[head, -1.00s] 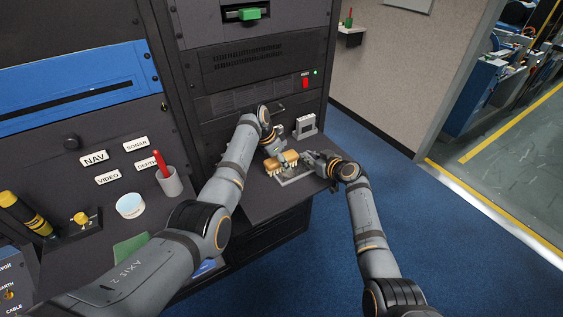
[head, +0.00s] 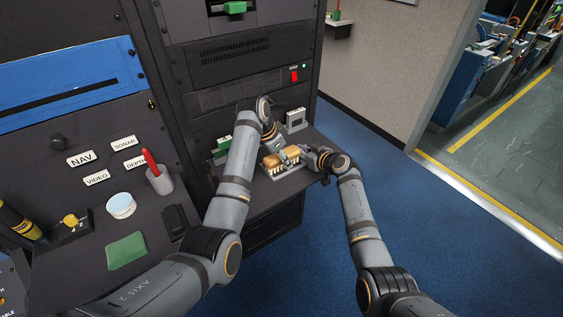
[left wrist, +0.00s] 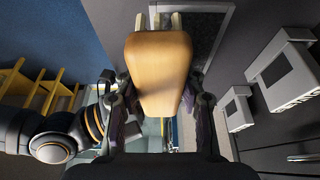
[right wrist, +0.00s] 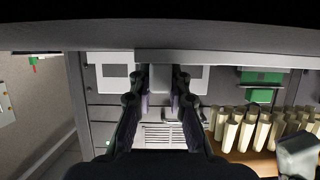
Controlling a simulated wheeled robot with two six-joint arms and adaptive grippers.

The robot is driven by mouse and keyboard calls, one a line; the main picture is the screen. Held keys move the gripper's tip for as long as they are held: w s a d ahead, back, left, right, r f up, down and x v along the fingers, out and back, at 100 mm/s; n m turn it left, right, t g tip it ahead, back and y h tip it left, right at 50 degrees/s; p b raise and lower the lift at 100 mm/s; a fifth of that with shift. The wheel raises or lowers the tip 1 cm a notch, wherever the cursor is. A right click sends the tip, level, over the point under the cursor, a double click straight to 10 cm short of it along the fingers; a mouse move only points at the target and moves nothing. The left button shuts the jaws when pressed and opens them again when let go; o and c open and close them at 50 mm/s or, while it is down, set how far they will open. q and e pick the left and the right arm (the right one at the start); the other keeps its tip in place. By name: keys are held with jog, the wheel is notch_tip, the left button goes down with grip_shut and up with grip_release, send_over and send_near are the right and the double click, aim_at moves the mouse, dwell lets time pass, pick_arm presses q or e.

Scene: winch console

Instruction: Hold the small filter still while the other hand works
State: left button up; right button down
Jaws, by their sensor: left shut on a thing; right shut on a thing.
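A brush (head: 274,160) with a tan body and pale bristles is in my left gripper (head: 283,151). Its tan back fills the middle of the left wrist view (left wrist: 157,65), between the two fingers. My right gripper (right wrist: 160,75) is shut on the edge of a light grey piece, which looks like the frame of the small filter (right wrist: 225,58). In the head view, a pale strip of the filter (head: 291,173) shows just under the brush. The right wrist view shows a gap between the bristles (right wrist: 250,125) and the frame. Most of the filter's face is hidden.
A grey frame (head: 295,119) stands at the back of the shelf. A green-and-white module (head: 221,147) is behind my left arm. A cup with a red tool (head: 159,180), a white round tub (head: 121,205) and a green cloth (head: 126,250) sit on the console at left.

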pick_arm(q)
jog(key=shift+r, duration=2.1)
pick_arm(e)
jog(key=c, duration=1.2)
grip_release()
jog(key=v, duration=1.2)
jog(key=shift+f, duration=0.15)
